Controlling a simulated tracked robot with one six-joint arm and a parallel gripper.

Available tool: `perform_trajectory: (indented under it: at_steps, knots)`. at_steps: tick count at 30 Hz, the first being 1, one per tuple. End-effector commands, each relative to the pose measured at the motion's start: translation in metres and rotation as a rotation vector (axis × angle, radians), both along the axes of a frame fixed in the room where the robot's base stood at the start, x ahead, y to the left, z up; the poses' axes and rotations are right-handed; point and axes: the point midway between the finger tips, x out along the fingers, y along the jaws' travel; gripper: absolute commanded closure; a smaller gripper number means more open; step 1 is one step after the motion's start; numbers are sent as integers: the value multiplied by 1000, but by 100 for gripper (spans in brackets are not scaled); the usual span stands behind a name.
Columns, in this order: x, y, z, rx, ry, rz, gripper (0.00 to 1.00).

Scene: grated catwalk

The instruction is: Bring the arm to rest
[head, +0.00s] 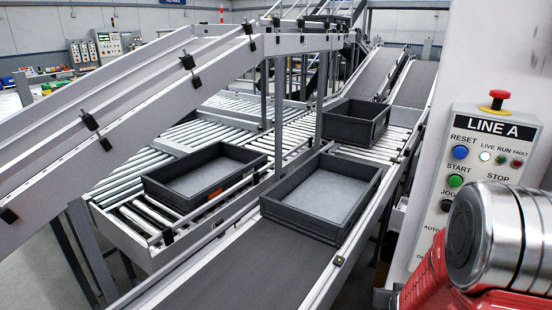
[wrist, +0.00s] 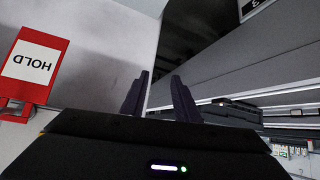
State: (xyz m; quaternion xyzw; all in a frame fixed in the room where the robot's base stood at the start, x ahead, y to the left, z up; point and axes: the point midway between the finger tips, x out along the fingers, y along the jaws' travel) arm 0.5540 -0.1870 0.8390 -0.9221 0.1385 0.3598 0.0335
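My gripper (wrist: 160,88) shows in the wrist view with its two dark fingers apart and nothing between them. Behind the fingers are a pale wall or panel and a grey beam. What seems to be a silver and red part of my arm fills the lower right corner of the head view, in front of the LINE A control panel (head: 476,185), and hides the panel's lower right part. My gripper does not show in the head view.
A red holder with an upside-down HOLD card (wrist: 32,66) is left of the fingers. Grey totes stand on the conveyors: one in front (head: 325,198), one on the left rollers (head: 205,175), one farther back (head: 356,122). The near belt (head: 245,270) is bare.

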Motion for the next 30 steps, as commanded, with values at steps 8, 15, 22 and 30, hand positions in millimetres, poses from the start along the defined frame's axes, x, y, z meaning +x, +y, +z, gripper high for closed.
perform_trajectory:
  at_steps: [8, 15, 22, 30]
  knots:
    - [-11, 33, 57, 13, 45, 43, 72]
    - [-30, 62, 100, 25, 88, 78, 72]
    - [-57, 90, 138, 38, 131, 112, 72]
    - [-98, 121, 177, 52, 180, 152, 72]
